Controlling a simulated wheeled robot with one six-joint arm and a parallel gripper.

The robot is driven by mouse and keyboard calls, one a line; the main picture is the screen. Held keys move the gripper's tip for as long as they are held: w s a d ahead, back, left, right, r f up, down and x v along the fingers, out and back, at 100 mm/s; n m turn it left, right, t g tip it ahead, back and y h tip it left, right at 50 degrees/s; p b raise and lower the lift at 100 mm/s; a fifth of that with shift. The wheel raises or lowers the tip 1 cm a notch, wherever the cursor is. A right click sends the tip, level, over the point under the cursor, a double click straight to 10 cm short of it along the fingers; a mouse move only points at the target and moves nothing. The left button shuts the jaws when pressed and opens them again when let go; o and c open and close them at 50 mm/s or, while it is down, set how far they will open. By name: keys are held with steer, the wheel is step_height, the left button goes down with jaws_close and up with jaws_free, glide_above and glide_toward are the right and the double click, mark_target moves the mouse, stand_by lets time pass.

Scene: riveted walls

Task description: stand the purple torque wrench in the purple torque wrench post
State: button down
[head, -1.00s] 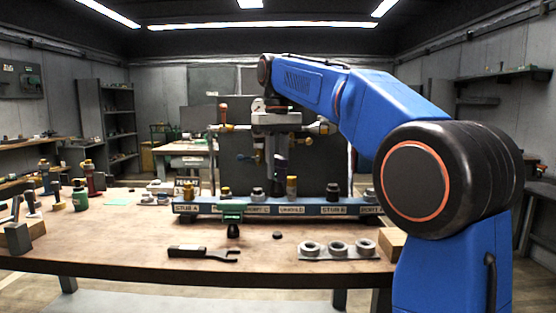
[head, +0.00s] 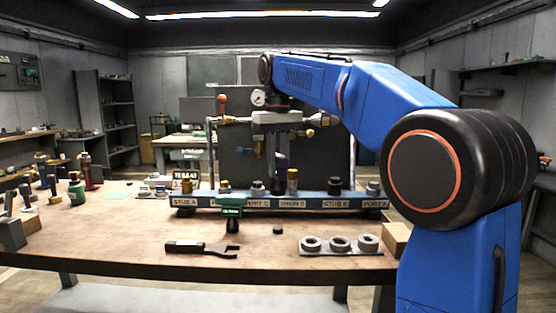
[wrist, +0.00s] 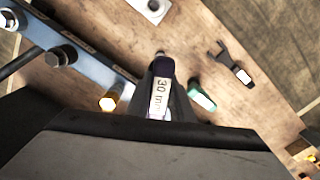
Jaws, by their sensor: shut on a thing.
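My gripper (head: 278,125) hangs above the back of the bench, in front of the piping frame. It is shut on a dark, purplish tool that points down, which I take to be the purple torque wrench (head: 279,168). The wrist view does not clearly show the fingertips. I cannot make out a purple torque wrench post in either view.
A blue labelled rail (head: 310,202) with several fittings crosses the bench below my gripper. Several upright tools, one dark red (head: 86,172), stand at the left.

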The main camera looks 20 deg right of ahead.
mark_target(278, 155)
steer(key=shift+f, duration=4.75)
steer(key=shift+f, duration=1.25)
steer(key=c, duration=1.5)
jaws_free()
step_height(278, 155, up, 17)
steer(key=shift+r, duration=0.15)
steer(key=s+d+f+t, duration=0.1)
steer(key=s+d+f, duration=0.1)
steer(key=s+f, duration=0.9)
steer(key=s+d+f+m+t, duration=0.1)
steer(key=s+d+f+t, duration=0.1)
steer(key=s+f, duration=0.9)
steer(key=s+d+f+m+t, duration=0.1)
steer(key=s+d+f, duration=0.2)
steer(key=s+f, duration=0.8)
steer(key=shift+s+f+t, duration=0.15)
steer(key=shift+f+t, duration=0.25)
steer(key=shift+f, duration=0.5)
